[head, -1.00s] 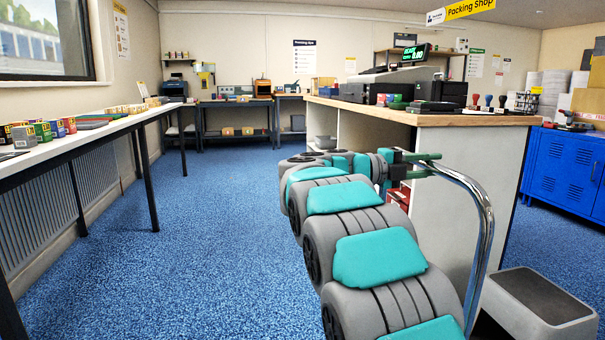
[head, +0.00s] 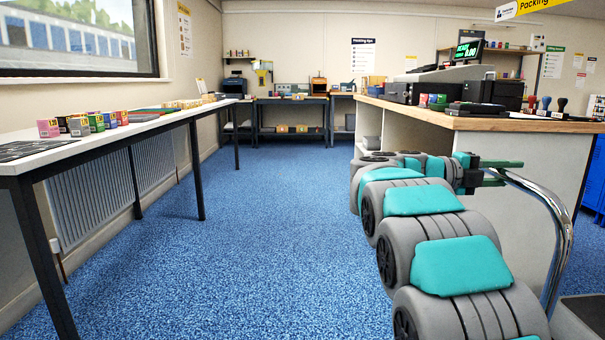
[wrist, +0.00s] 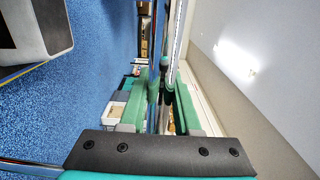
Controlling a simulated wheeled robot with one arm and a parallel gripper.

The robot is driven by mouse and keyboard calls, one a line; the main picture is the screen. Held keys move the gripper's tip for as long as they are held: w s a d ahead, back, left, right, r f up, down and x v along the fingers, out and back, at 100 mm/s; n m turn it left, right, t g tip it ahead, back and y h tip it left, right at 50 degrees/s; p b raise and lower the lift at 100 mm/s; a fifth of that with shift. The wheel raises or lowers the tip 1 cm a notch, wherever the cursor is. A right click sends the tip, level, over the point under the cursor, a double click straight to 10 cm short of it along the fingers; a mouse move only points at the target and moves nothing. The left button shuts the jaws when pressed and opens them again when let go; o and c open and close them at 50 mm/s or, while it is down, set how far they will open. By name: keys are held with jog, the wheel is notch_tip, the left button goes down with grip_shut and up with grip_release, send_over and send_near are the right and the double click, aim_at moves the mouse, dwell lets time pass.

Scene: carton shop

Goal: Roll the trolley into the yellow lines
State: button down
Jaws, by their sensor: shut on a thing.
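My gripper (head: 502,173) is shut on the chrome tube handle (head: 562,235) of the trolley, to the right of my arm in the head view. In the wrist view the green fingers (wrist: 160,108) lie on either side of a shiny upright bar. The handle bends over at the top and runs down beside the counter end. The trolley's deck and wheels are not clearly visible.
The counter (head: 545,122) stands close behind my gripper. A grey block with a dark top (head: 585,318) is at the lower right. A long white table (head: 90,138) runs along the left wall. The blue floor (head: 250,240) between is clear back to the benches.

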jog(key=shift+w+d+f, duration=0.15)
jog(key=shift+d+f, duration=0.05)
jog(key=shift+f, duration=0.25)
jog(key=c, duration=0.9)
grip_release()
jog(key=shift+w+a, duration=0.1)
jog(key=o, duration=0.3)
jog(key=shift+r, duration=0.2)
jog(key=shift+o, duration=0.2)
jog(key=shift+r, duration=0.15)
